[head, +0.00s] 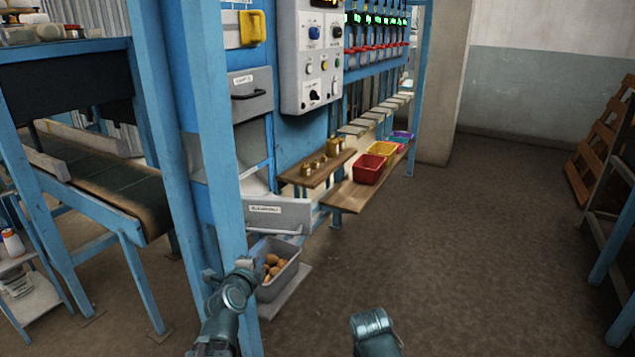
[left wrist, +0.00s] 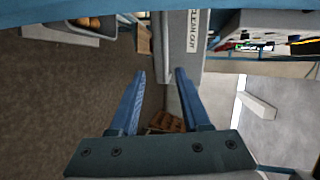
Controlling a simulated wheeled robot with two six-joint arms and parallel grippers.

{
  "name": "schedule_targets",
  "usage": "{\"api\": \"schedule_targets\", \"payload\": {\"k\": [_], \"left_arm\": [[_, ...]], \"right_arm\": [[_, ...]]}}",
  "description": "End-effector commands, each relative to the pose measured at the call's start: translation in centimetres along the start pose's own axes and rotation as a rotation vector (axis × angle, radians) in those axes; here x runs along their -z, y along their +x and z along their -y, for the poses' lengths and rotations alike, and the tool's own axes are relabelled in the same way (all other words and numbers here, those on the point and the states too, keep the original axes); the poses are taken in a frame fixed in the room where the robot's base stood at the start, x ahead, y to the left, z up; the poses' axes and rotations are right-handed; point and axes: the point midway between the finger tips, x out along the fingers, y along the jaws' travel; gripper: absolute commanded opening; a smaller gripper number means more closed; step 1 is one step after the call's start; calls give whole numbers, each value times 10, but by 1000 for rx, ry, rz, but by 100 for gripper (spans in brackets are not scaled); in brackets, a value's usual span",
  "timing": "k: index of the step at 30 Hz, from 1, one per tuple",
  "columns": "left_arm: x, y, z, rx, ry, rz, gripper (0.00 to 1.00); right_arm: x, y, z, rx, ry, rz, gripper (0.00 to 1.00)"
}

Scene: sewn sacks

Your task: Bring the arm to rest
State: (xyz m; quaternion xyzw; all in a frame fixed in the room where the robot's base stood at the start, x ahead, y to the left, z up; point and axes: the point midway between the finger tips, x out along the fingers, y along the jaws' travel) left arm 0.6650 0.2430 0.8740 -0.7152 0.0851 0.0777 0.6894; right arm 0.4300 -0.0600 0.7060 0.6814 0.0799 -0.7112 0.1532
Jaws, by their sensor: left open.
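My left arm (head: 232,296) reaches up from the bottom of the head view, beside a blue post and the grey bin. My left gripper (left wrist: 160,73) shows its two blue fingers apart in the left wrist view, with nothing held between them. In the head view its fingertips are hard to make out. A part of my right arm (head: 372,328) shows at the bottom centre of the head view. Its gripper is not in view.
A grey bin (head: 285,283) holds several brown round things below a labelled grey drawer (head: 285,222). A red bin (head: 368,170) stands on a wooden shelf. A conveyor (head: 105,190) is at left.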

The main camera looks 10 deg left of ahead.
Motion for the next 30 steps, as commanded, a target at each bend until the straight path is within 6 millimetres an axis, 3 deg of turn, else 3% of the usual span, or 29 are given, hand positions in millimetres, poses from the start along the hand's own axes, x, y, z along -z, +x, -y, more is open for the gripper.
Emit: {"api": "schedule_targets", "payload": {"k": [4, 8, 12, 15, 21, 30], "left_arm": [[55, 0, -32, -157, -149, -116, 47], [111, -13, -78, -399, -336, -176, 47], [153, -41, -126, -674, -519, -118, 47], [173, -67, -158, -853, -632, 0, 47], [187, -121, -201, -1079, -797, 358, 47], [181, -180, -223, -1103, -916, 856, 47]], "right_arm": [[0, 0, 0, 0, 0, 0, 0], [0, 0, 0, 0, 0, 0, 0], [0, 0, 0, 0, 0, 0, 0], [0, 0, 0, 0, 0, 0, 0], [0, 0, 0, 0, 0, 0, 0], [0, 0, 0, 0, 0, 0, 0]]}}
